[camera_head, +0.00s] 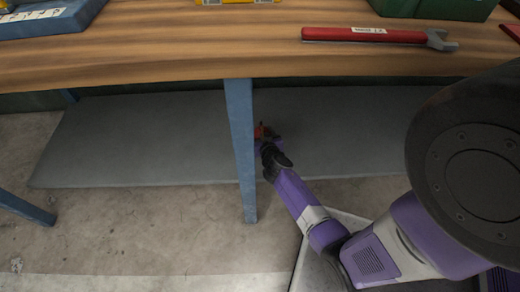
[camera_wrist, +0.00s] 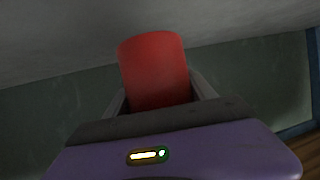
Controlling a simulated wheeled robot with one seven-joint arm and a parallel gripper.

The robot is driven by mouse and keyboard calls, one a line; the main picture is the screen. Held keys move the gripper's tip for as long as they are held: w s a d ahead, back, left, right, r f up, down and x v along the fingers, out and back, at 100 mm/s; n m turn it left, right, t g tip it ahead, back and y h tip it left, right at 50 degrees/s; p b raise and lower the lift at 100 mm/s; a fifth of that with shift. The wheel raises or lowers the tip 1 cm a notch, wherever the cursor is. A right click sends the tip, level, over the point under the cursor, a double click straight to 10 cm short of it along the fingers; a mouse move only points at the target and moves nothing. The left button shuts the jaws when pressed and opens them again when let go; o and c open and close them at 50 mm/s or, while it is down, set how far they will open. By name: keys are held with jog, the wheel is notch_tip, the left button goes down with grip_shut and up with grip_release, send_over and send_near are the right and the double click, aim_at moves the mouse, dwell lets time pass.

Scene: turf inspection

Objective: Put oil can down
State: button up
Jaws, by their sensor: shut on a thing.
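The red oil can (camera_wrist: 155,65) is between the two fingers of my gripper (camera_wrist: 158,92) in the wrist view, and the gripper is shut on it. Only its plain red rounded body shows there; its lower part in the picture is hidden behind the gripper. In the head view, my gripper (camera_head: 263,140) reaches under the workbench, over the grey lower shelf (camera_head: 150,135), just right of a blue leg. A small red bit of the oil can (camera_head: 262,130) shows at its tip. I cannot tell whether the can touches the shelf.
The blue bench leg (camera_head: 240,140) stands close to the left of my gripper. The visible shelf is bare on both sides. Above, the wooden benchtop (camera_head: 200,50) holds a red wrench (camera_head: 370,35), a green box (camera_head: 435,8) and a blue tray (camera_head: 45,18).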

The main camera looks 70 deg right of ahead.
jog(key=shift+f+b, duration=2.4)
jog(key=shift+f, duration=1)
jog(key=shift+f, duration=0.1)
jog(key=o, duration=1.8)
jog(key=p+v, duration=0.1)
jog(key=v, duration=1.1)
jog(key=shift+p, duration=0.4)
